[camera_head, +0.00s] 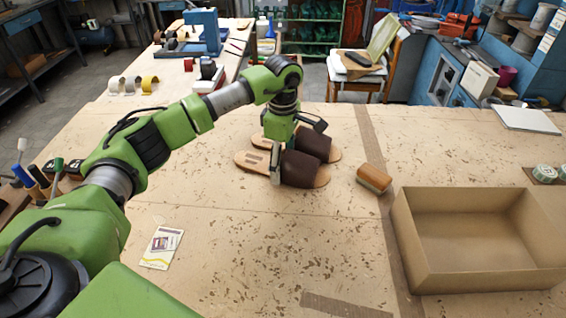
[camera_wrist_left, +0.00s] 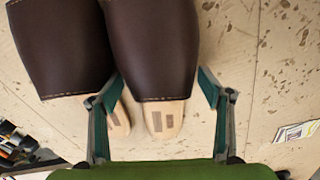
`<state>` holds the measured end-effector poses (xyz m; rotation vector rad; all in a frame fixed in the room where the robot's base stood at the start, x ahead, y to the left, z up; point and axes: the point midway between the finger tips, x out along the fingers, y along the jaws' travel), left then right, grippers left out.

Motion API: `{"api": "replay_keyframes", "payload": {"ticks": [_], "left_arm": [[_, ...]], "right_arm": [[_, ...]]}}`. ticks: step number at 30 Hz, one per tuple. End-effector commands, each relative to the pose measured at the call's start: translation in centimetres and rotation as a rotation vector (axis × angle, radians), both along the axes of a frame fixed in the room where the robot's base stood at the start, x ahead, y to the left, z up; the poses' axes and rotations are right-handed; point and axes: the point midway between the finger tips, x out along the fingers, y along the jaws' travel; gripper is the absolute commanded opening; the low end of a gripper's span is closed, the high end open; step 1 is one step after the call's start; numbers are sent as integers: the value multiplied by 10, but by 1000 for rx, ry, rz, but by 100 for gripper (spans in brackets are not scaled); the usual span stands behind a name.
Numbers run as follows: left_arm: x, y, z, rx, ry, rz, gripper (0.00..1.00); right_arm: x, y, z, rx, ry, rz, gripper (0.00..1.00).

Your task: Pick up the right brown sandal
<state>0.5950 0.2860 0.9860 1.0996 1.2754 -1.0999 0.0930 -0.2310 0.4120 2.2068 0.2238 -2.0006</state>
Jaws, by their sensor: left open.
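Two brown sandals with tan soles and wide dark brown straps lie side by side on the workbench, heels to the left in the head view. The right brown sandal is the nearer one (camera_head: 303,169); in the left wrist view it is the right-hand one (camera_wrist_left: 155,50). The other sandal (camera_head: 314,141) lies just behind it, and at left in the wrist view (camera_wrist_left: 60,45). My left gripper (camera_head: 280,165) is open above the nearer sandal's heel end. In the wrist view its fingers (camera_wrist_left: 160,78) stand on either side of that sandal, the left one by the gap between the sandals. Contact is unclear.
A brown block-like brush (camera_head: 374,178) lies right of the sandals. An open cardboard box (camera_head: 480,284) stands at the front right. A small card (camera_head: 162,247) lies at the front left. Tools stand at the left edge. The bench (camera_head: 250,250) in front of the sandals is clear.

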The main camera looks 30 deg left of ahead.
Motion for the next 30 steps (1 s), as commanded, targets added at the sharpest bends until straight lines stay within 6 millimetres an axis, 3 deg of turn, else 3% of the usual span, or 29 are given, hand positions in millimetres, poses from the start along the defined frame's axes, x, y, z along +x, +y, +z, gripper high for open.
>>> {"api": "replay_keyframes", "payload": {"ticks": [7, 12, 23, 30], "left_arm": [[0, 0, -2, -1, 0, -1, 72], [0, 0, -2, -1, 0, -1, 32], [1, -1, 1, -2, -3, -1, 32], [2, 0, 24, -2, -7, -1, 32]], "right_arm": [[-2, -1, 0, -2, 3, 0, 46], [-4, -3, 0, -4, 6, 0, 46], [-4, -5, -3, -7, 7, -1, 46], [-4, -5, -20, -7, 7, -1, 46]]}}
